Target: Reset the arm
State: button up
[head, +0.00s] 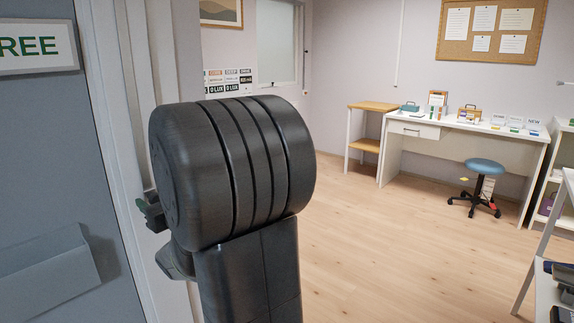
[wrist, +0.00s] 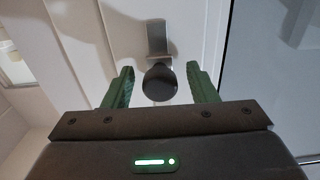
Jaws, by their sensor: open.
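My arm fills the middle of the head view, a thick dark ribbed joint on a dark link, and hides what is behind it. In the wrist view my gripper (wrist: 160,84) is open, with two green fingers apart. A dark round knob (wrist: 160,82) on a metal plate shows between the fingers, on a white panelled surface. I cannot tell whether the fingers touch the knob. In the head view the gripper is mostly hidden behind my arm.
A grey-blue panel with a sign (head: 35,47) reading "REE" stands close at left. A white desk (head: 470,135), a blue stool (head: 484,167) and a small wooden-topped shelf (head: 375,106) stand at the back. A white table (head: 550,290) is at right. The wooden floor (head: 390,240) between is clear.

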jog(key=shift+s+d+f, duration=0.1)
jog(key=shift+d+f, duration=0.05)
jog(key=p+v, duration=0.1)
jog(key=v, duration=1.2)
jog(key=b+x, duration=0.1)
jog(key=x, duration=1.3)
jog(key=r+p, duration=3)
jog(key=r, duration=0.1)
jog(key=shift+s+d+r, duration=0.2)
jog(key=shift+d+r, duration=0.05)
jog(key=shift+r, duration=0.1)
jog(key=shift+s+d+f+b, duration=0.15)
jog(key=shift+d+f+b, duration=0.1)
jog(key=shift+b, duration=0.1)
jog(key=shift+s+d, duration=0.3)
